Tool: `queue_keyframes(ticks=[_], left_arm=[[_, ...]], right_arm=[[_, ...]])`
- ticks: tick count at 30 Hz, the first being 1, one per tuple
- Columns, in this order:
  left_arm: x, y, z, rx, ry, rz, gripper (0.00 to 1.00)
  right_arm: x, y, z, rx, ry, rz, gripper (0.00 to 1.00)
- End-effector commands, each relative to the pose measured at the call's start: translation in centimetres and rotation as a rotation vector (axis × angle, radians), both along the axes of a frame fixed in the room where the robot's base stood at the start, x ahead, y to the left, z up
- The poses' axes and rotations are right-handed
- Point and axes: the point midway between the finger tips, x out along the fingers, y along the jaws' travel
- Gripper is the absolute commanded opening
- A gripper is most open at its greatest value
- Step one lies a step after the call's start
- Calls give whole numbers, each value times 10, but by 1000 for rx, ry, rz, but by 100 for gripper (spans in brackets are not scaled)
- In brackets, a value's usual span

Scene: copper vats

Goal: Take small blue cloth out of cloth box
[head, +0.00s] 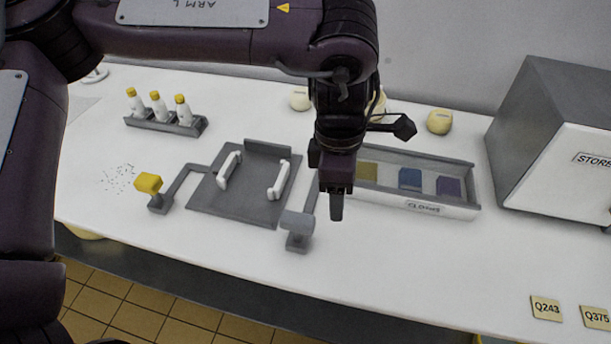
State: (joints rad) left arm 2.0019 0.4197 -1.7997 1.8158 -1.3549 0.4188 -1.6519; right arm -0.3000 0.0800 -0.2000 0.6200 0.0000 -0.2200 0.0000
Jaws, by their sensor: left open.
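The cloth box (442,210) is a low grey tray with a white front labelled "CLOTHS", right of the middle of the white counter. A small blue cloth (410,179) lies in it, between a yellow cloth (368,171) on the left and a purple cloth (448,187) on the right. My left gripper (336,212) points down just left of the box's front left part and hides its left end. Its jaws are open and seen edge-on, with nothing visible between them. My right gripper is not in view.
A grey box marked "STORE" (545,140) stands right of the cloth box. Bottles (159,106) stand in a rack behind. The front right counter is mostly clear.

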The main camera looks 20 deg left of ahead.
Motion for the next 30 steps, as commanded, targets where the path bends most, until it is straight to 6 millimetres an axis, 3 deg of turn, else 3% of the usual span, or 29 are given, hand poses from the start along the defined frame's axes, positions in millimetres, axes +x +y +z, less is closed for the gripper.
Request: queue_keyframes(ticks=[3,7,14,24,30], left_arm=[[4,34,3,120,-29,-53,56],[4,54,5,185,-34,-81,56],[4,61,-16,200,-33,-88,56],[4,68,-80,198,-32,-87,56],[5,71,-104,197,-34,-86,56]], right_arm=[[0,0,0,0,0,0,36],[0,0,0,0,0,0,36],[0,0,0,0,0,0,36],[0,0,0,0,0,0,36],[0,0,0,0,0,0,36]])
